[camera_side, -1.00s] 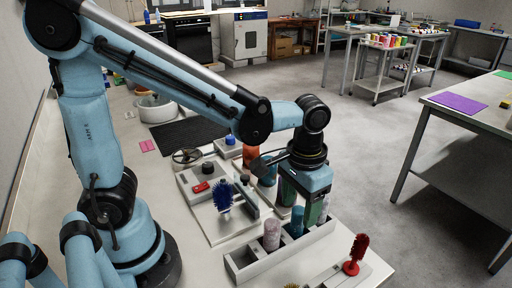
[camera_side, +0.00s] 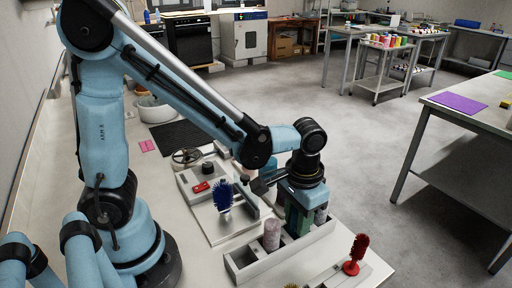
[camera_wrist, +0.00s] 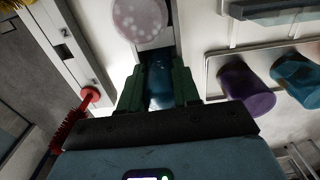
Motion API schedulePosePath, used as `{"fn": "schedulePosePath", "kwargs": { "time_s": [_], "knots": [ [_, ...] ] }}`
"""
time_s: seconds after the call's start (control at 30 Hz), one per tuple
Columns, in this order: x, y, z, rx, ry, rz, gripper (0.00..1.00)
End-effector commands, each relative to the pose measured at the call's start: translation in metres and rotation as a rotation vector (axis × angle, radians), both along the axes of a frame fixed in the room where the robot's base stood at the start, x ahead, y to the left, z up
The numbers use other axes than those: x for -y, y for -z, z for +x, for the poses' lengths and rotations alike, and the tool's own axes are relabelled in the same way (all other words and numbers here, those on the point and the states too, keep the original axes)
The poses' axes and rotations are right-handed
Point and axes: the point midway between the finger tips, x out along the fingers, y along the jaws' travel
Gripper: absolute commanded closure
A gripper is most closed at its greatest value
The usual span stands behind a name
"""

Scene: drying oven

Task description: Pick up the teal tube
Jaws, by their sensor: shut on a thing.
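The teal tube (camera_wrist: 159,82) stands between the two green fingers of my gripper (camera_wrist: 158,88) in the wrist view, and the fingers are shut on it. In the side view my gripper (camera_side: 298,218) is low over the grey rack (camera_side: 262,266). Its fingers hide most of the tube there. The tube appears to be still in its rack slot; I cannot tell whether its base is lifted. A speckled pink tube (camera_side: 272,234) stands in the same rack just left of my gripper, and its round top shows in the wrist view (camera_wrist: 140,18).
A grey tube (camera_side: 321,214) stands close on the right of my gripper. A red brush (camera_side: 356,254) stands in front right, and a blue brush (camera_side: 223,196) to the left.

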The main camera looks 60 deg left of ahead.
Motion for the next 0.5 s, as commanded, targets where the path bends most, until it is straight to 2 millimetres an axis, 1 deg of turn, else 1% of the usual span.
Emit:
{"fn": "schedulePosePath", "kwargs": {
  "time_s": [0.03,0.1,0.37,0.5],
  "knots": [
    [0.0,-0.0001,0.0,0.0,0.0,0.0,0.92],
    [0.0,-0.0001,0.0,0.0,0.0,0.0,1.0],
    [0.0,-0.0011,-0.0001,0.0,0.0,0.0,1.0],
    [0.0,-0.0061,0.0001,0.0,0.0,0.0,1.0]
  ]
}}
